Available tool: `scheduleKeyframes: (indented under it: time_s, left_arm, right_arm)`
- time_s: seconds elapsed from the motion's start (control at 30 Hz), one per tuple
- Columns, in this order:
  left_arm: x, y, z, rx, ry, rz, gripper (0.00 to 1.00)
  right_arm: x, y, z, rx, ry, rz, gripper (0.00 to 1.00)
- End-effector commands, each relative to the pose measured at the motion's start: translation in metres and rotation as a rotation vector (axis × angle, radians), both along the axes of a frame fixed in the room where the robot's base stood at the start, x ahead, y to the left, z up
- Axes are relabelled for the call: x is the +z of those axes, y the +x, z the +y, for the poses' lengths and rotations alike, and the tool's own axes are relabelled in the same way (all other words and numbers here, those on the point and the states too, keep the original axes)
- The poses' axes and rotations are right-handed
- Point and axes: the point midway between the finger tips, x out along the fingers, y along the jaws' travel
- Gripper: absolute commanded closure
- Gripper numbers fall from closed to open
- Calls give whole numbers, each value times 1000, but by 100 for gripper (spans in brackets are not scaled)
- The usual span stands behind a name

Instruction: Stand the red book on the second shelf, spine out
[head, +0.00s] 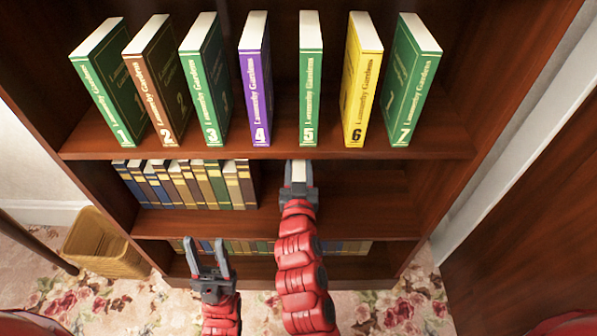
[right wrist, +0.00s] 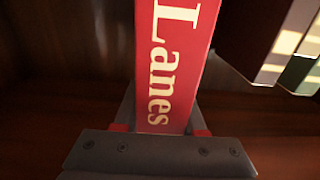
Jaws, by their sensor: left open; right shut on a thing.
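The red book (right wrist: 175,65) is held in my right gripper (head: 299,188), with its spine and the pale word "Lanes" facing the right wrist camera. In the head view only its pale top edge (head: 298,171) shows between the fingers. The book is at the opening of the middle visible shelf (head: 372,222), right of the row of books there. Whether it touches the shelf board is hidden by my right arm. My left gripper (head: 208,258) is open and empty, lower down in front of the lowest visible shelf.
Several numbered books, such as the purple one (head: 256,85), stand on the shelf above (head: 437,135). A row of old books (head: 185,185) fills the middle shelf's left part; its right part is clear. A wicker basket (head: 100,245) stands on the floor at left.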

Motion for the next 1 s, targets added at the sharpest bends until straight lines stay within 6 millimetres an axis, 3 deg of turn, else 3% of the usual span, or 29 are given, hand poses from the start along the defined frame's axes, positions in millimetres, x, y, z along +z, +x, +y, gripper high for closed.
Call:
scheduleKeyframes:
  time_s: [0.2, 0.67, 0.7, 0.87, 1.0]
  left_arm:
    - [-12, 0, 0, 0, 0, 0, 50]
    - [-17, 0, 0, 0, 0, 0, 50]
    - [-17, 0, 0, 0, 0, 0, 50]
    - [-16, 0, 0, 0, 0, 0, 50]
    - [-16, 0, 0, 0, 0, 0, 50]
  right_arm:
    - [-25, 0, 0, 1, -2, -3, 100]
    - [-31, -1, 1, 2, 0, -5, 100]
    - [-32, -1, 1, 2, 0, -3, 58]
    - [-31, -1, 1, 2, 0, -2, 30]
    - [-31, -1, 1, 2, 0, -2, 30]
